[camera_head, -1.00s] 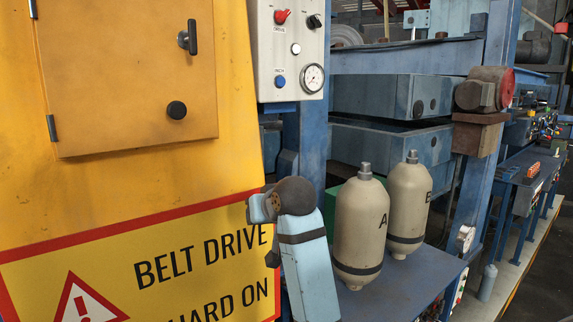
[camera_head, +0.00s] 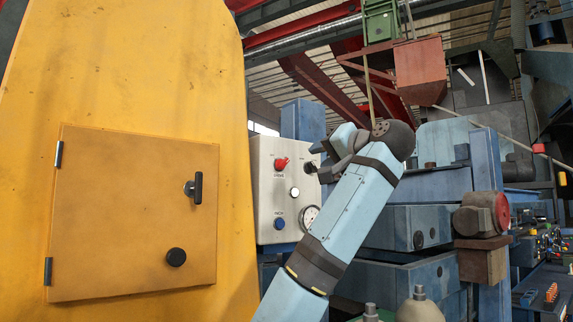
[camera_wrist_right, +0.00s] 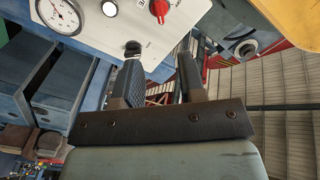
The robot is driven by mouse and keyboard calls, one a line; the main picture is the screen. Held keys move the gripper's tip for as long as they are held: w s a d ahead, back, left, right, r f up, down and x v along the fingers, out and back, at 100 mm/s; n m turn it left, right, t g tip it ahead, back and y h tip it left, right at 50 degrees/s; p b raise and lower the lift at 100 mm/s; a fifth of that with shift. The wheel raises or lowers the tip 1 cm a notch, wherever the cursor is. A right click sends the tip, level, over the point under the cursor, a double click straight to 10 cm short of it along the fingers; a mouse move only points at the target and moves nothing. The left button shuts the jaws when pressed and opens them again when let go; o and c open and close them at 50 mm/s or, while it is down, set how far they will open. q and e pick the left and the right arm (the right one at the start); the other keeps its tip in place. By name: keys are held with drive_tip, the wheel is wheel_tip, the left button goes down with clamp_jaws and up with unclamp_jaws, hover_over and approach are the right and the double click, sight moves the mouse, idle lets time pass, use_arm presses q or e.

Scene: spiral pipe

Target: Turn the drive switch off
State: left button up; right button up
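The control panel (camera_head: 265,195) is a light metal box beside the yellow guard. A red knob (camera_head: 281,163) at its upper left has a small label that appears to read DRIVE. It also shows at the top of the right wrist view (camera_wrist_right: 159,8). A black knob (camera_head: 309,167) is to its right, partly behind my right gripper. My right gripper (camera_head: 322,158) is in front of the panel's upper right, to the right of the red knob. In the right wrist view its fingers (camera_wrist_right: 158,72) are apart with nothing between them; the black knob (camera_wrist_right: 132,47) is just beyond the left finger.
The panel also has a white button (camera_head: 294,192), a blue button (camera_head: 279,224) and a gauge (camera_head: 310,216), partly covered by my right arm. A yellow cabinet door (camera_head: 130,215) with a black handle (camera_head: 196,188) is at left. Blue drawers (camera_head: 410,228) are behind the arm.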

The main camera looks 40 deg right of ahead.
sight(285, 164)
drive_tip(key=w+p, duration=0.1)
drive_tip(key=w, duration=0.3)
drive_tip(key=w+p, duration=0.2)
drive_tip(key=w, duration=0.2)
drive_tip(key=w+d+p, duration=0.1)
drive_tip(key=w, duration=0.3)
drive_tip(key=shift+w+d+r, duration=0.1)
drive_tip(key=shift+w, duration=0.05)
drive_tip(key=shift+w+p, duration=0.35)
drive_tip(key=shift+w, duration=0.25)
drive_tip(key=shift+d, duration=0.1)
drive_tip(key=shift+c, duration=0.9)
use_arm(q)
drive_tip(key=r, duration=0.3)
drive_tip(key=shift+w+a+r+n, duration=0.15)
drive_tip(key=shift+a+r+n, duration=0.15)
drive_tip(key=shift+r, duration=0.1)
use_arm(e)
drive_tip(key=c, duration=0.4)
